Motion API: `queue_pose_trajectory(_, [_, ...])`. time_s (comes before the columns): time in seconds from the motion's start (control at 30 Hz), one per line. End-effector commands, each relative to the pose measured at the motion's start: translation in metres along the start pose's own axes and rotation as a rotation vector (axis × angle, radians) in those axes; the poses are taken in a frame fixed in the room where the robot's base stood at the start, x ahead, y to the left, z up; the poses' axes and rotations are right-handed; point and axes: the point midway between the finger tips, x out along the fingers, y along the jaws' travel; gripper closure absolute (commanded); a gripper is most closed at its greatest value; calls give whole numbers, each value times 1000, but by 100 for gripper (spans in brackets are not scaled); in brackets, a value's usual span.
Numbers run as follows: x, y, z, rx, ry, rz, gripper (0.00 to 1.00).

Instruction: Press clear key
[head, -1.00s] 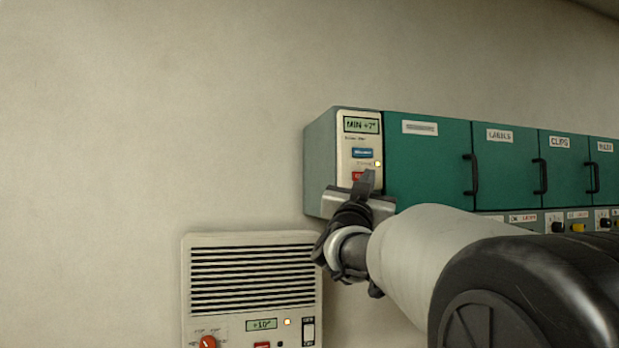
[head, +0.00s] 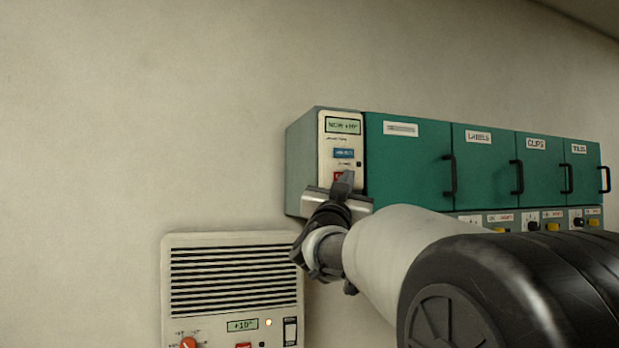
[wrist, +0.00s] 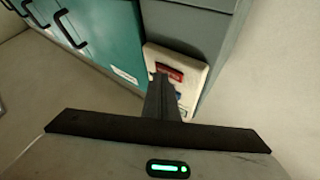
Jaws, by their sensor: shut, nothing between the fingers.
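A pale control panel (head: 326,152) on the left end of the teal cabinet has a display (head: 343,126) that seems to read NOW +10°. Below it are a blue key (head: 344,153), a small dark lamp (head: 359,164) and a red key (head: 338,176). I cannot read which key is marked clear. My gripper (head: 347,176) is shut and empty, its fingertips in front of the red key and partly covering it. In the wrist view, the fingertips (wrist: 161,78) are at the red key (wrist: 172,73); whether they touch is unclear. The fingers hide part of the panel behind.
Teal cabinet doors (head: 407,160) with black handles run to the right, above a row of switches (head: 553,222). A vented wall unit (head: 235,237) below left has its own +10° display, red key and orange knob. The wall at left is bare.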

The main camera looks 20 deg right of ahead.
Motion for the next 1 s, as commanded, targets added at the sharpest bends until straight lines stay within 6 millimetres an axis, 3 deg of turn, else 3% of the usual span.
queue_pose_trajectory(1.0, [-11,7,-7,0,0,0,100])
